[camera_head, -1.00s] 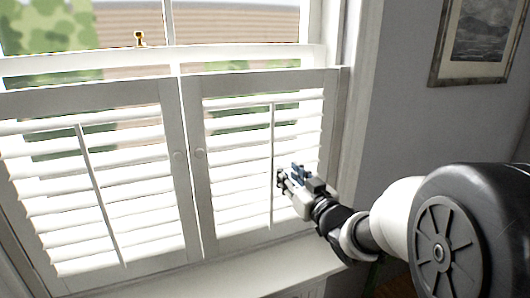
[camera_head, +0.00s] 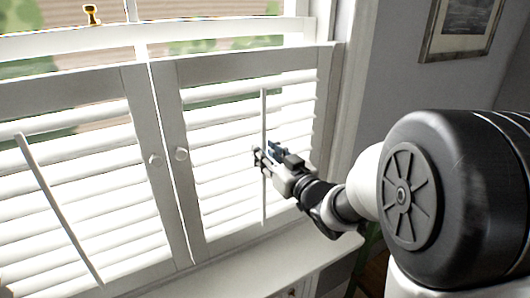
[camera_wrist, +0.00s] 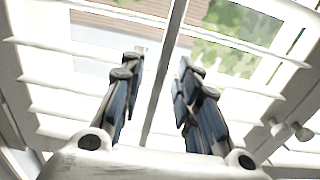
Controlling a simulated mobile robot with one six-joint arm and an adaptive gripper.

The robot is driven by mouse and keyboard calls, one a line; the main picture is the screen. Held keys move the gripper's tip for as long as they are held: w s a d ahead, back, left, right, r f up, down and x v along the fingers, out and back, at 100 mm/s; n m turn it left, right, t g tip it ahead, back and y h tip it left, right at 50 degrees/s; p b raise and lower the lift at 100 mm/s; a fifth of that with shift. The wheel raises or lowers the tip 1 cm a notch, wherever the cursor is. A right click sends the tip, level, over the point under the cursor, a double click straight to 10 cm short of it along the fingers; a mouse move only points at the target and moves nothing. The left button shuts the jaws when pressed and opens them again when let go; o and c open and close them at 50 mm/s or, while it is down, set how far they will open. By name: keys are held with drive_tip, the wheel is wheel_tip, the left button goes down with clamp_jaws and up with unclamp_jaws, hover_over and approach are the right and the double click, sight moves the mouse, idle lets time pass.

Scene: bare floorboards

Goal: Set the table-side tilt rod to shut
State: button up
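The right shutter panel has white slats (camera_head: 215,140) and a thin white vertical tilt rod (camera_head: 264,112) down its front. The left panel has a similar rod (camera_head: 58,208), which looks slanted in this view. My gripper (camera_head: 262,160) is at the right panel's rod, around its middle height. In the wrist view, the rod (camera_wrist: 168,62) runs between the two blue-padded fingers of my gripper (camera_wrist: 158,62), with a gap on each side. The fingers are apart. Outside shows between the upper slats (camera_wrist: 235,68) there, so they are at least partly open.
Two round knobs (camera_head: 181,154) sit on the panels' meeting stiles. The window sill (camera_head: 250,268) juts out below the panels. A framed picture (camera_head: 468,30) hangs on the right wall. No table is clearly identifiable.

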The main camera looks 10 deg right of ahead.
sight(265, 138)
drive_tip(key=shift+c, duration=0.4)
clamp_jaws()
wheel_tip(265, 138, up, 4)
drive_tip(key=p, duration=0.2)
drive_tip(key=shift+r+p, duration=0.2)
drive_tip(key=shift+p, duration=0.1)
drive_tip(key=shift+o, duration=0.4)
unclamp_jaws()
drive_tip(key=shift+f, duration=0.2)
